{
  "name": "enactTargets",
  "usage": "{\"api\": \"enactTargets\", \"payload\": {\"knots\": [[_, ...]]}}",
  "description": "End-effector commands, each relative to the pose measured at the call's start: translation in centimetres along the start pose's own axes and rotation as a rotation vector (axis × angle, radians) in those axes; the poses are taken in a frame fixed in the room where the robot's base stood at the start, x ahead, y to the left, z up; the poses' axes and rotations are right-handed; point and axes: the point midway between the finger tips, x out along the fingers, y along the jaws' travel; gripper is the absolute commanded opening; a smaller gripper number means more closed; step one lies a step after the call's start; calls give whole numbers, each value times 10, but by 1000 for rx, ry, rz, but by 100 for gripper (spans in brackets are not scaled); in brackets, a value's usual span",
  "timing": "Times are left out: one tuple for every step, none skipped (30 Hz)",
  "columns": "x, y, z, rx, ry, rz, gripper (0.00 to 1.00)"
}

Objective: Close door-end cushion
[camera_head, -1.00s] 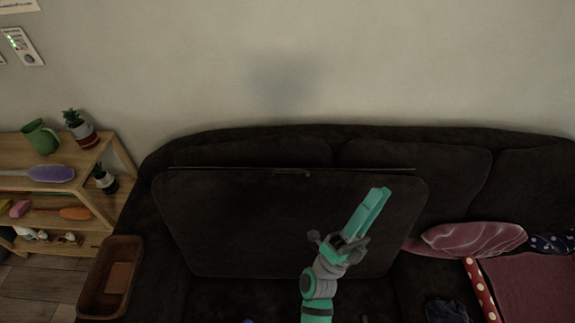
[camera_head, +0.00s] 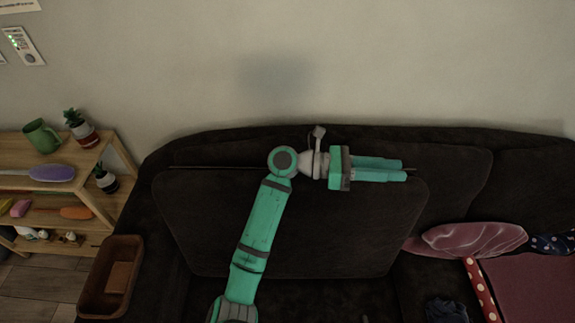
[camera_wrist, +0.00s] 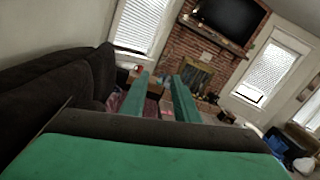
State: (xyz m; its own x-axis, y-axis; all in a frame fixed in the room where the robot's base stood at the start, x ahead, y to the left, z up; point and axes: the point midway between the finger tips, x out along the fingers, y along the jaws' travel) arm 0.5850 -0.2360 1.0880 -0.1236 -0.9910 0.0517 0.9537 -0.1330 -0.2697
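The dark seat cushion (camera_head: 330,230) at the left end of the sofa stands raised, its broad face toward me and its top edge near the sofa back. My gripper (camera_head: 404,169) is at the height of that top edge in the head view, toward its right end, with its fingers pointing right. In the wrist view my gripper (camera_wrist: 160,92) shows two green fingers apart with nothing between them. My arm hides part of the cushion and its top edge. I cannot tell whether the gripper touches the cushion.
A wooden shelf (camera_head: 75,200) with plants and a green jug (camera_head: 41,136) stands at the left. A brown basket (camera_head: 110,277) is on the left armrest. A pink pillow (camera_head: 470,240) and a red blanket (camera_head: 530,290) lie at the right. The wall is close behind the sofa.

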Motion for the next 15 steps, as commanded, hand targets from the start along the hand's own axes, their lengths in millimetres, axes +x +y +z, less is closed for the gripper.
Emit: {"api": "enactTargets", "payload": {"knots": [[-9, 9, -1, 32, 69, 19, 28], [-14, 14, -4, 50, 110, 30, 28], [-22, 20, -6, 71, 163, 43, 28], [-28, 25, -8, 87, 204, 55, 28], [-34, 30, -10, 102, 245, 63, 28], [-44, 36, -12, 121, 300, 78, 28], [-52, 41, -14, 134, 341, 88, 28], [-60, 46, -16, 147, 383, 99, 28], [-72, 52, -18, 162, 438, 112, 28], [-82, 56, -19, 173, 480, 125, 28], [-92, 60, -20, 184, 523, 134, 28], [-105, 66, -20, 196, 579, 149, 28], [-116, 70, -21, 203, 622, 160, 28], [-128, 74, -21, 211, 664, 172, 28], [-144, 78, -20, 220, 722, 187, 28]]}}
